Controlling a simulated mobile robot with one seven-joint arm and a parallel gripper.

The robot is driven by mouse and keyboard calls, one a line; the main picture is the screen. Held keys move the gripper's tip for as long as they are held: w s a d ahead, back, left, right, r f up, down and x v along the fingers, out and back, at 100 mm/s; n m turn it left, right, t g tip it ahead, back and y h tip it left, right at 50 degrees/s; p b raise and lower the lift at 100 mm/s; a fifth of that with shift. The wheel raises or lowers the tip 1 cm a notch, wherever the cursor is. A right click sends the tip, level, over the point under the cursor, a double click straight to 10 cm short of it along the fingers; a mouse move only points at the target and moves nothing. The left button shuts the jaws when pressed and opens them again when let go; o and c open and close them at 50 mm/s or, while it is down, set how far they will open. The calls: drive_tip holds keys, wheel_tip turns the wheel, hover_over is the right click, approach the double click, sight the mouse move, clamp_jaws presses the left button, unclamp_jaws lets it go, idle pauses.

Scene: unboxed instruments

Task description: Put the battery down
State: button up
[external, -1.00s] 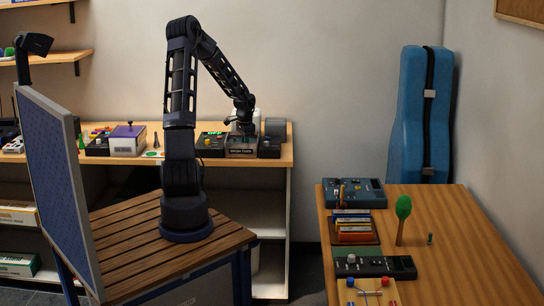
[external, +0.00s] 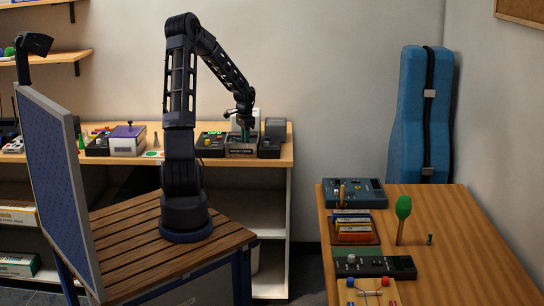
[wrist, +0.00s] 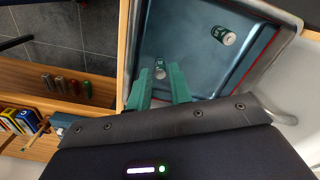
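My gripper (wrist: 160,70) has two teal fingers, spread apart over a tray in the wrist view. A small green-and-white battery (wrist: 160,67) shows between and beyond the fingertips, with a gap on each side of it. In the external view my gripper (external: 244,135) points down over the tray (external: 241,149) on the back bench. The batteries cannot be made out there.
A dark device with a green display (external: 211,143) stands left of the tray, and a small dark box (external: 269,148) stands right of it. A purple-topped box (external: 127,139) is farther left. Several small cylinders (wrist: 73,86) stand on wood at the left in the wrist view.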

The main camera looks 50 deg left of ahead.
wheel_tip(320, 180, up, 9)
drive_tip(key=s+d+r+y, duration=0.1)
drive_tip(key=s+d+r, duration=0.1)
drive_tip(key=d+r, duration=0.25)
drive_tip(key=s+d+r+y, duration=0.1)
drive_tip(key=s+d+r, duration=0.2)
drive_tip(key=d, duration=0.3)
drive_tip(key=s+d+r+n+t+h, duration=0.1)
drive_tip(key=s+d+r+t, duration=0.1)
drive_tip(key=s+d, duration=0.7)
drive_tip(key=s+d+r+n+t+h, duration=0.1)
drive_tip(key=s+d+r+n+t, duration=0.1)
drive_tip(key=s+d+r, duration=0.3)
drive_tip(key=shift+s+d+n+t, duration=0.3)
drive_tip(key=shift+s+d, duration=1.65)
drive_tip(key=shift+s, duration=3.2)
drive_tip(key=shift+r, duration=0.1)
